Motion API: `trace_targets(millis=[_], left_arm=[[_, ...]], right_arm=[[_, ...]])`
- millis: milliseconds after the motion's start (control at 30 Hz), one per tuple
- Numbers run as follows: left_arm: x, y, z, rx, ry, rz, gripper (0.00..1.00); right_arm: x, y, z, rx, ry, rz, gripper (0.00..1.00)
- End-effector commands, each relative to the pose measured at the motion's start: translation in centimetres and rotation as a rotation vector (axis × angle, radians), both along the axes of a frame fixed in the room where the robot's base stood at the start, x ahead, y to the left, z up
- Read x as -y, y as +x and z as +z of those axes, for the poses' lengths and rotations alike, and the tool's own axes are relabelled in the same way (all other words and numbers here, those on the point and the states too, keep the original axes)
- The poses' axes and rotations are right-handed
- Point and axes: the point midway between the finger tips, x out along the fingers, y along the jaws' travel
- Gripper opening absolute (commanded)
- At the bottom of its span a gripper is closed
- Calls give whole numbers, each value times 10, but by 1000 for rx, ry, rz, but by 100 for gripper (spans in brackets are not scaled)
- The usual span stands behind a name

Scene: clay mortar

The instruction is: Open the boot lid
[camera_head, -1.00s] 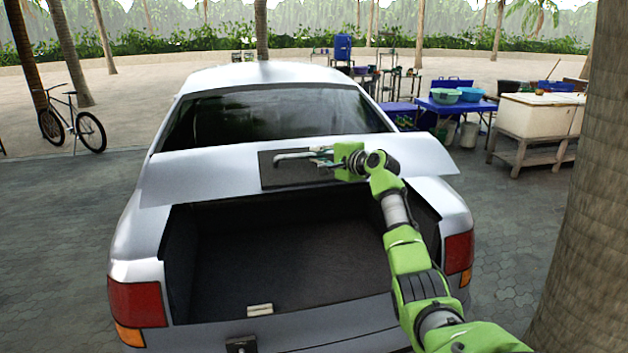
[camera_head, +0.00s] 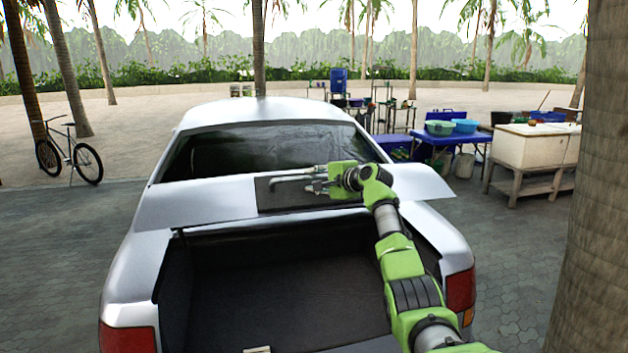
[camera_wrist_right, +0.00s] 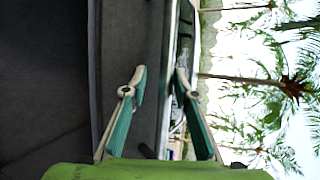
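The boot lid (camera_head: 190,204) of the silver car stands raised above the open boot, covering the lower part of the rear window. It has a dark recessed panel in its middle. My right gripper (camera_head: 292,184) is at that panel, its fingers pointing left. In the right wrist view its two green-grey fingers (camera_wrist_right: 159,78) are spread apart, with a dark panel and a pale edge behind and between them; whether they touch the lid cannot be seen. The boot interior (camera_head: 290,285) is dark and looks empty apart from a small pale piece at its rear edge. My left gripper is out of view.
A palm trunk (camera_head: 590,190) stands close on the right. A blue table (camera_head: 455,136) with basins and a pale chest on a wooden stand (camera_head: 535,150) are behind the car to the right. A bicycle (camera_head: 70,152) stands at left. Paving beside the car is clear.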

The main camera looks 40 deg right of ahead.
Motion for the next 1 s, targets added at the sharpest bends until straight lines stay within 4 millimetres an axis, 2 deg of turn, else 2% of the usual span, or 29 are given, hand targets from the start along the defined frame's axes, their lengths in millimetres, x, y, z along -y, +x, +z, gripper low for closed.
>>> trace_targets(millis=[467, 667, 1000], left_arm=[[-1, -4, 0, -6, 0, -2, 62], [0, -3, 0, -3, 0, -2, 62], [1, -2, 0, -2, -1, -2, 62]], right_arm=[[1, -5, 1, 0, -3, -1, 29], [-2, -28, 9, 1, -6, -3, 29], [-11, -86, 29, 4, -7, -3, 29]])
